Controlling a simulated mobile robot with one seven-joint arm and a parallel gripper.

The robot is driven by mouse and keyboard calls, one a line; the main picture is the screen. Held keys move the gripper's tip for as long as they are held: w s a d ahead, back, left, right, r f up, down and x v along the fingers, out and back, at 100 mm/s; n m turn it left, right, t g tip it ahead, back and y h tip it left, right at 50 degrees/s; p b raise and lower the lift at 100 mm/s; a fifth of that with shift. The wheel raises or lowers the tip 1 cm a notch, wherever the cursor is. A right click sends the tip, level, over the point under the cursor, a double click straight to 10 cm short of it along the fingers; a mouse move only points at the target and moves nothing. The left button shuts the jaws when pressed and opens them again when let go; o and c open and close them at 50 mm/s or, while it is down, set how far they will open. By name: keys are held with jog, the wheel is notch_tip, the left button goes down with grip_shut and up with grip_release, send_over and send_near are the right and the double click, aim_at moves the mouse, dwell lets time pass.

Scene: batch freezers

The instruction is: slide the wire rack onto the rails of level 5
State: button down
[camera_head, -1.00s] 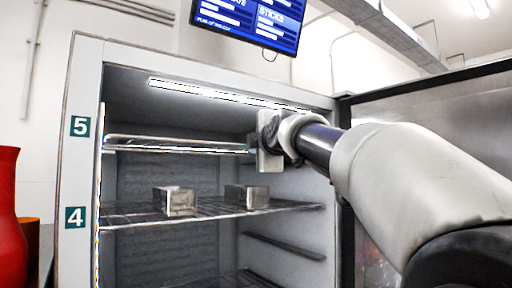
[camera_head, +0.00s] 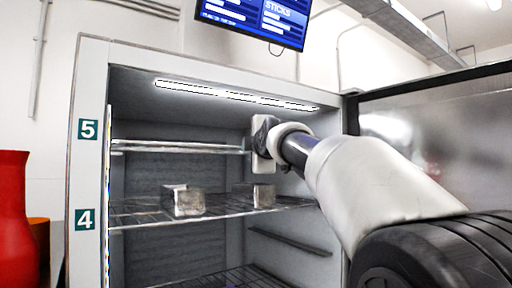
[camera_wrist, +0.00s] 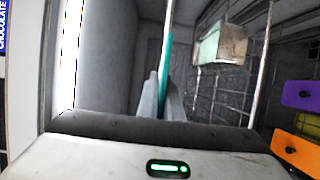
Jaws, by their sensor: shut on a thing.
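The wire rack (camera_head: 180,147) shows nearly edge-on as a thin pale bar inside the open freezer cabinet, just below the height of the 5 label (camera_head: 88,130). Its left end is close to the left wall. My gripper (camera_head: 253,146) is at the rack's right end and shut on it. In the wrist view my gripper (camera_wrist: 164,95) has its fingers on either side of a thin teal and white edge (camera_wrist: 167,45), which runs away from me into the cabinet. The rails of level 5 are not clear, and I cannot tell whether the rack rests on them.
Below, the level 4 wire shelf (camera_head: 140,212) holds two metal tins (camera_head: 184,201) (camera_head: 254,195). A bare rail (camera_head: 289,241) is on the right wall. A red vase (camera_head: 12,220) is outside, left. Space above the rack is clear.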

jog(key=shift+w+a+r, duration=0.1)
jog(key=shift+w+a, duration=0.15)
jog(key=shift+w, duration=0.1)
jog(key=shift+w+a, duration=0.1)
jog(key=shift+w+a, duration=0.85)
jog(key=shift+w, duration=0.3)
jog(key=shift+w+a, duration=0.8)
jog(key=shift+w, duration=0.35)
jog(key=shift+f, duration=0.25)
